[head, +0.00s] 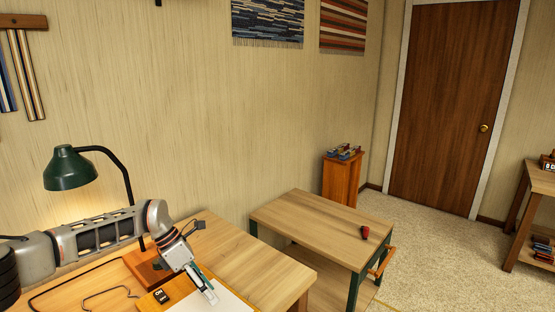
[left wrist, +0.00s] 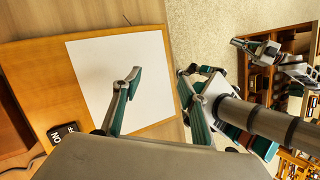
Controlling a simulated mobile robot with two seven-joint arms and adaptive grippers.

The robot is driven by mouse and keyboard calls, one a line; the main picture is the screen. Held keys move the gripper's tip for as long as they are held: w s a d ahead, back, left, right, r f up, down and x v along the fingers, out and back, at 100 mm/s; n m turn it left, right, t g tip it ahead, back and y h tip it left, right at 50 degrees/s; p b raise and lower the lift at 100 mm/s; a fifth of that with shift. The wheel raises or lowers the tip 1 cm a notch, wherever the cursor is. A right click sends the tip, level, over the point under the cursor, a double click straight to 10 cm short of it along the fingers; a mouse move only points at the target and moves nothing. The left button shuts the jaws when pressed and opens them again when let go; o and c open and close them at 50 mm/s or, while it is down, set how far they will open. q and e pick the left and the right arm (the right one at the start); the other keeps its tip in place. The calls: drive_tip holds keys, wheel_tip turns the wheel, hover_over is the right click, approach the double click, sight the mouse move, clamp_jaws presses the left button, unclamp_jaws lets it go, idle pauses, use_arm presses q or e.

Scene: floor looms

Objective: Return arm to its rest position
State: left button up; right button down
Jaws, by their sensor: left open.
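My left arm reaches in from the left in the head view, over the wooden desk. Its left gripper (head: 209,289) points down over a white sheet (head: 228,303) on a wooden board (head: 153,301). In the left wrist view the two fingers of the left gripper (left wrist: 160,88) stand apart with only the white sheet (left wrist: 100,70) visible between them, so it is open and empty. What looks like my right gripper (left wrist: 270,55) shows at the right of the left wrist view, beside a grey arm link; its jaw opening is unclear. It is not in the head view.
A green lamp (head: 71,168) stands behind my left arm. A small black ON block (head: 162,296) lies on the board beside the gripper. A lower wooden cart (head: 310,225) with a red object (head: 365,232) stands to the right. Carpet (head: 425,245) is clear before the door.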

use_arm(q)
drive_tip(key=s+d+f+n+t+h+b, duration=0.2)
drive_tip(key=s+d+n+t+h, duration=0.35)
drive_tip(key=d, duration=0.85)
drive_tip(key=s+d+f+n+t+h+b, duration=0.1)
drive_tip(key=s+d+f+n+t+h, duration=0.1)
drive_tip(key=s+d+n+h, duration=0.9)
drive_tip(key=s+a+f+n+t+y+b, duration=0.35)
drive_tip(key=a+f+n+t+y, duration=0.35)
drive_tip(key=a+f+n+y, duration=1.25)
drive_tip(key=s+a+f+n+g, duration=0.2)
drive_tip(key=s+a+f+n, duration=0.3)
drive_tip(key=s, duration=0.5)
drive_tip(key=a+n, duration=0.1)
drive_tip(key=n, duration=0.1)
drive_tip(key=shift+a+n+g, duration=0.35)
drive_tip(key=shift+n, duration=0.05)
use_arm(e)
wheel_tip(320, 180, down, 7)
drive_tip(key=s+a, duration=0.1)
drive_tip(key=shift+s+f, duration=0.15)
drive_tip(key=shift+s, duration=0.1)
use_arm(q)
drive_tip(key=shift+s, duration=0.1)
